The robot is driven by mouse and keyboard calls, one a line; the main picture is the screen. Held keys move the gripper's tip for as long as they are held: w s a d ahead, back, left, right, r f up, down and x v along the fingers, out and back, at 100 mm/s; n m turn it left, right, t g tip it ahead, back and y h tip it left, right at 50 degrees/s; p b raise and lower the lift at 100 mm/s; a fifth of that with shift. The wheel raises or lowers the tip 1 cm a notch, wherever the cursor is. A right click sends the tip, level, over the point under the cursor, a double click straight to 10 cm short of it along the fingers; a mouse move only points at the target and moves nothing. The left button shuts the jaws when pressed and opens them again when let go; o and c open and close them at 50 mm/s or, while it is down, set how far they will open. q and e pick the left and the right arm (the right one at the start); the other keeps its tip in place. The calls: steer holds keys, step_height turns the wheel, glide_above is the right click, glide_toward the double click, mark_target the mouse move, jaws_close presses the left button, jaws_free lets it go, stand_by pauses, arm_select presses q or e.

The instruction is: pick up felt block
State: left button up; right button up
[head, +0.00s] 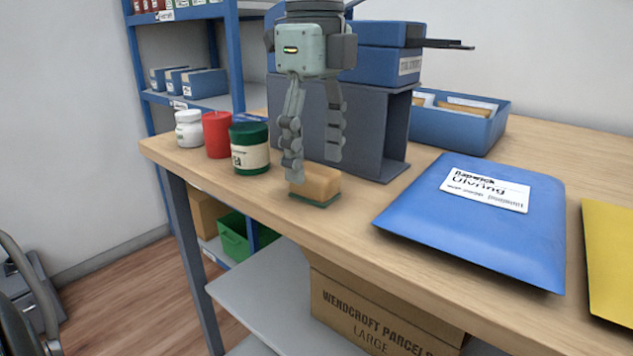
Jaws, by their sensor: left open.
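The felt block (318,185) looks like a small tan block with a dark green underside. It lies on the wooden counter (420,250) near the front edge. My left gripper (313,168) points down from above, open, with one finger at the block's left side and the other behind it. The finger on the left overlaps the block's upper left part in the picture; I cannot tell whether it touches. My right gripper is not in the head view.
A green jar (250,150), a red jar (216,134) and a white bottle (189,129) stand left of the block. A grey stand (378,125) is close behind. A blue padded envelope (470,240) lies to the right, with a blue tray (465,130) behind it.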

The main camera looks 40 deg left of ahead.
mark_target(315, 170)
arm_select(q)
steer(key=shift+f, duration=1.6)
steer(key=shift+c, duration=0.5)
steer(key=c, duration=1.2)
